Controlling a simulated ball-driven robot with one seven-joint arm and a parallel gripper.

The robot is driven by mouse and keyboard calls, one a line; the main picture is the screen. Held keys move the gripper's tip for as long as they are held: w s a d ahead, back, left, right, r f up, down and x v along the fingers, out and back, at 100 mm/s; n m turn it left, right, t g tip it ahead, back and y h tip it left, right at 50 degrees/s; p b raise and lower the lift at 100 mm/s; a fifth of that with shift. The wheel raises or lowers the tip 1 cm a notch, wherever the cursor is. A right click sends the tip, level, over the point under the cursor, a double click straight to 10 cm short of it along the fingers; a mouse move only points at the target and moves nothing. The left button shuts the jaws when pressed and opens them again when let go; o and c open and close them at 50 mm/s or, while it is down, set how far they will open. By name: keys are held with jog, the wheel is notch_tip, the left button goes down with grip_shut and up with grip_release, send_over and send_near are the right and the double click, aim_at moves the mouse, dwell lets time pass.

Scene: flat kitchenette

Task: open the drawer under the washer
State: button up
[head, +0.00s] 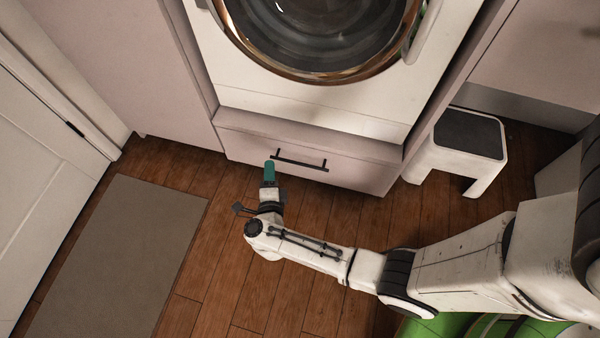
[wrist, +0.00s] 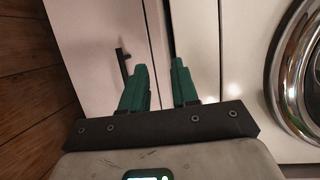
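The drawer (head: 240,148) under the washer (head: 300,108) is shut, a pale front with a dark horizontal bar handle (head: 302,160). My gripper (head: 269,165) has green fingers and is in front of the handle's left end in the head view. In the wrist view the two fingers (wrist: 161,72) are apart with nothing between them. There the handle (wrist: 122,66) lies just left of the left finger, outside the gap, and part of it may be hidden behind that finger. The drawer front (wrist: 88,30) also fills the wrist view's left middle. Contact with the drawer cannot be told.
A white step stool (head: 462,145) with a dark top stands right of the drawer. A grey-brown mat (head: 120,255) lies on the wooden floor at left, near a white door (head: 45,190). The floor (head: 225,290) before the drawer is otherwise clear.

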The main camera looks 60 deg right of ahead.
aim_at(300, 163)
jog(key=s+d+f+m+g+h+b, duration=0.2)
jog(key=s+f+m+g+b, duration=0.1)
jog(key=s+f+g, duration=0.3)
jog(key=shift+t, duration=0.5)
jog(key=b+x, duration=0.1)
jog(key=x, duration=0.2)
jog(key=b+x, duration=0.1)
jog(key=x, duration=0.3)
jog(key=f+b+x, duration=0.1)
jog(key=x, duration=0.2)
jog(key=shift+w+d+f, duration=0.1)
jog(key=shift+d, duration=0.15)
grip_shut()
